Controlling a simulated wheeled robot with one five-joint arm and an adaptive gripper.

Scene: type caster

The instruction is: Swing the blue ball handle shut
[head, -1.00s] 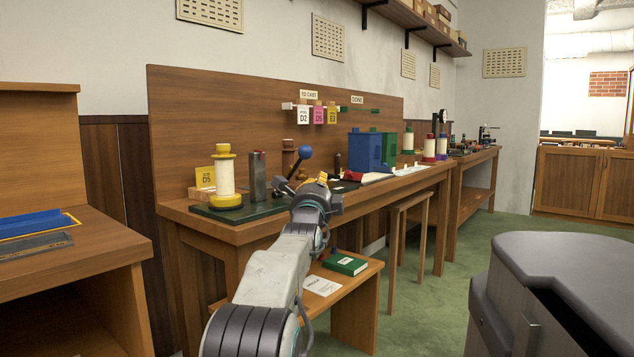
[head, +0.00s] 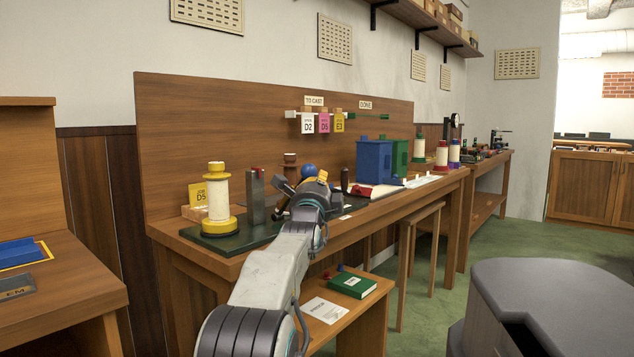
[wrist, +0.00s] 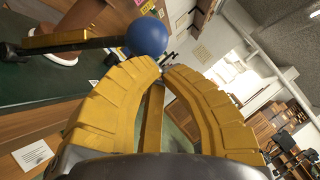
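The blue ball (head: 308,170) of the handle stands above the green base (head: 232,238) on the bench, partly behind my gripper (head: 322,176). In the wrist view the ball (wrist: 147,37) sits at the end of a dark lever (wrist: 85,45) that runs in from the left. My gripper's yellow fingers (wrist: 159,67) curve inward and their tips come nearly together, with nothing between them. The ball is just beyond the tips; I cannot tell whether they touch. The lever's lower end is hidden behind my arm in the head view.
A yellow-and-white spool (head: 218,198) and a grey upright block (head: 256,197) stand left of the handle. Blue (head: 373,161) and green (head: 400,158) boxes stand to the right. A stool (head: 420,228) and a low shelf with a green book (head: 352,284) are at the bench front.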

